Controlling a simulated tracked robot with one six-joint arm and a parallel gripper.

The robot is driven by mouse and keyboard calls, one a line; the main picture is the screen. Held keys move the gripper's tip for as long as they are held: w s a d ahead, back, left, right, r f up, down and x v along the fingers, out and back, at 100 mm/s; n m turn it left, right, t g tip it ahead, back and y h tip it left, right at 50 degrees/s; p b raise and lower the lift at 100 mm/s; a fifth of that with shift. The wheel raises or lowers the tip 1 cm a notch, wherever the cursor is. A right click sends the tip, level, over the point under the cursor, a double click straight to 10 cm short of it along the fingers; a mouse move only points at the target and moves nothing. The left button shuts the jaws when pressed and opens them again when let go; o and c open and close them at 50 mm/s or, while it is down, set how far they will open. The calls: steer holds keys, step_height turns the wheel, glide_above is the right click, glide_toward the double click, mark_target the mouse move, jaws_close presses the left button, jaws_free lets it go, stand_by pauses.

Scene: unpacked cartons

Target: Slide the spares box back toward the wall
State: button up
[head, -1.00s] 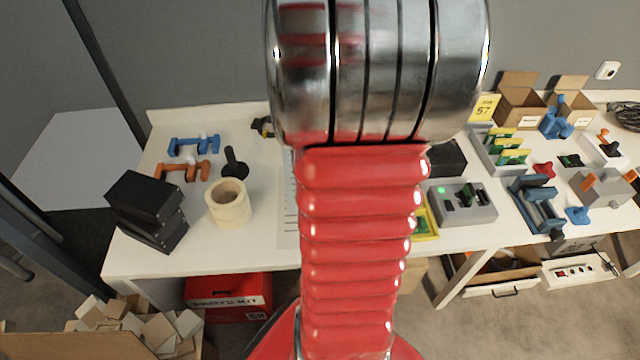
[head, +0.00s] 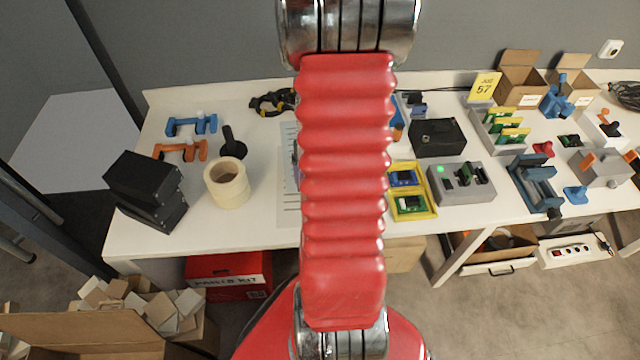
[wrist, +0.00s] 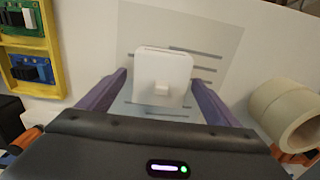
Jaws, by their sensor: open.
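My gripper (wrist: 160,80) is open in the wrist view. Its two purple fingers stand on either side of a small white box-like thing (wrist: 163,78) with a slot and a raised tab. Whether the fingers touch it is unclear. The white thing is over a printed sheet (wrist: 218,42); in the head view my red arm hides it and most of my gripper. No readable label marks the spares box, so I cannot tell whether it is this white thing. Two open cartons with small unreadable labels, a left one (head: 519,93) and a right one (head: 579,100), stand at the wall.
A tape roll (head: 228,188) and stacked black boxes (head: 146,190) stand left of the sheet. A yellow tray (head: 427,203), grey device (head: 478,192) and black box (head: 437,138) lie right. The wall (head: 200,50) is behind the table (head: 265,205).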

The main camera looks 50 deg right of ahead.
steer(key=shift+f, duration=0.75)
steer(key=c, duration=1.1)
steer(key=shift+c, duration=0.2)
